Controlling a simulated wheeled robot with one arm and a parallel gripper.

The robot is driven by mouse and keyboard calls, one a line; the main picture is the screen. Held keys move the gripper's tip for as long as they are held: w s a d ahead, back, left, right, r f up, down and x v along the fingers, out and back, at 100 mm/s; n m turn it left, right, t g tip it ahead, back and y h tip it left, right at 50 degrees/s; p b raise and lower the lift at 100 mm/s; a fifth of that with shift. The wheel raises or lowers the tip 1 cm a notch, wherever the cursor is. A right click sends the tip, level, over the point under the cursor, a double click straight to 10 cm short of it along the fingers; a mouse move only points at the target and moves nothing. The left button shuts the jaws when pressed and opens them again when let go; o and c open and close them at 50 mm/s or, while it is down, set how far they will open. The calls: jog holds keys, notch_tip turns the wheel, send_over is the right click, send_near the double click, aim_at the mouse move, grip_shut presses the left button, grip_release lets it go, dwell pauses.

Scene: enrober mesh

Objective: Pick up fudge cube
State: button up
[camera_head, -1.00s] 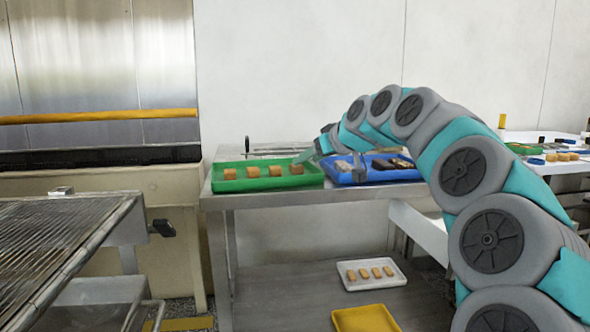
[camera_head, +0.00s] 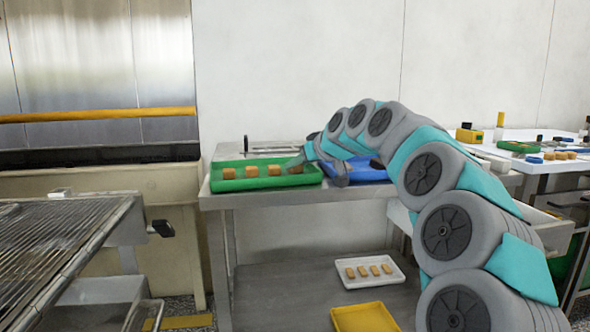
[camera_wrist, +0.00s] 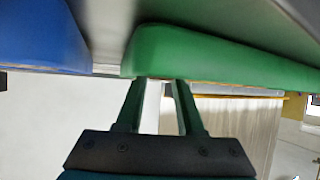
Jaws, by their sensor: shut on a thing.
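Several tan fudge cubes stand in a row in the green tray (camera_head: 240,187) on the steel table, among them the left one (camera_head: 229,173) and a middle one (camera_head: 274,170). My gripper (camera_head: 296,163) reaches down at the right end of this tray, at the rightmost cube (camera_head: 297,170), which it partly covers. In the wrist view my gripper's fingers (camera_wrist: 160,84) stand a little apart, with their tips at the rim of the green tray (camera_wrist: 215,55). The rim hides the tips and what is between them. The gripper is shut on a cube, apparently the rightmost one.
A blue tray (camera_head: 368,175) stands right of the green one, partly behind my arm; it also shows in the wrist view (camera_wrist: 45,35). A white tray (camera_head: 350,283) of cubes and a yellow tray (camera_head: 365,320) lie below. A mesh conveyor (camera_head: 55,245) stands left.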

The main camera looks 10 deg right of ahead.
jog(key=shift+c, duration=1)
jog(key=shift+r, duration=0.1)
